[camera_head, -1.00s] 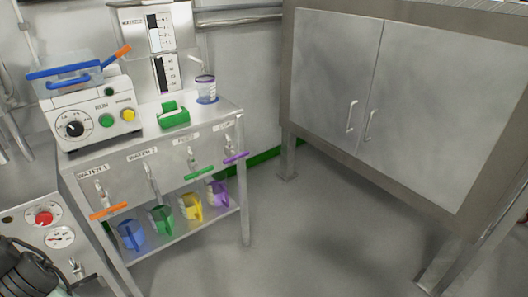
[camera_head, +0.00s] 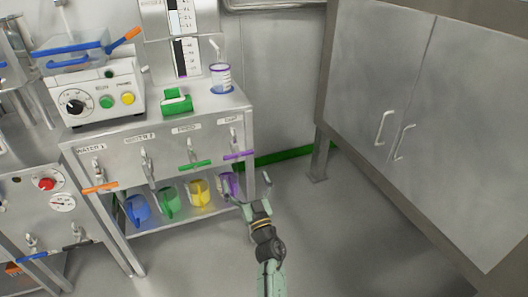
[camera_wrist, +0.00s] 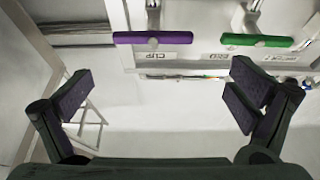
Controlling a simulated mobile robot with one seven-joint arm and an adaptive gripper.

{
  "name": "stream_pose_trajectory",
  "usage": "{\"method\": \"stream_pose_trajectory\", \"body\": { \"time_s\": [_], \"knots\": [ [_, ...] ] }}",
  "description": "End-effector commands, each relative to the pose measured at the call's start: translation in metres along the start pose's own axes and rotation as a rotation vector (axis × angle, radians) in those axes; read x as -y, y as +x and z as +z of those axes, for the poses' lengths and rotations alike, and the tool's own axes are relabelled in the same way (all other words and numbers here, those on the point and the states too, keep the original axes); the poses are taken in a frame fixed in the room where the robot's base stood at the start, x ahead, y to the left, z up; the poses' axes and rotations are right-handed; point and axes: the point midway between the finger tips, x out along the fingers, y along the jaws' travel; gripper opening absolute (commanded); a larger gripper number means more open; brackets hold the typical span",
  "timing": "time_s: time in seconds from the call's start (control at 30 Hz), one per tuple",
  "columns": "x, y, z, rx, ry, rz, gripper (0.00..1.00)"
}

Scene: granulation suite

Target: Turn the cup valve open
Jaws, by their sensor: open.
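The cup valve has a purple bar handle (camera_head: 239,155) at the right end of the bench front, under a small label. The bar lies level, crosswise to its spout. In the wrist view the purple handle (camera_wrist: 150,38) is level near the top, with an upside-down "CUP" label beside it. My gripper (camera_head: 253,192) is open and empty, below and slightly right of the handle in the head view. In the wrist view my gripper (camera_wrist: 160,92) has its fingers spread wide, with the handle beyond them and apart from them.
A green valve handle (camera_head: 195,165) is just left of the purple one, and an orange handle (camera_head: 100,188) is further left. Colored pitchers, including a yellow one (camera_head: 200,192), stand on the lower shelf. A clear cup (camera_head: 220,78) stands on top. A cabinet (camera_head: 420,110) is at right.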

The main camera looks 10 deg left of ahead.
Motion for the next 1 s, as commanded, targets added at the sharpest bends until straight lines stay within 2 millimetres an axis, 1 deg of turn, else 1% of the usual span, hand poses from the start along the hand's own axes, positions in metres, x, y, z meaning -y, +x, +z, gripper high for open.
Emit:
{"method": "stream_pose_trajectory", "body": {
  "time_s": [0.07,0.17,0.27,0.5,0.7,0.83,1.0],
  "knots": [
    [-0.003,-0.005,0.008,0.015,0.005,0.002,1.00],
    [-0.004,-0.001,0.013,0.019,0.005,0.001,1.00],
    [-0.004,0.012,0.013,0.017,0.003,0.000,1.00],
    [-0.003,0.059,0.014,0.015,0.004,0.000,1.00],
    [-0.004,0.089,0.014,0.017,0.004,0.002,1.00],
    [-0.004,0.098,0.013,0.017,0.004,0.002,1.00],
    [-0.004,0.102,0.012,0.018,0.005,0.004,1.00]
  ]
}}
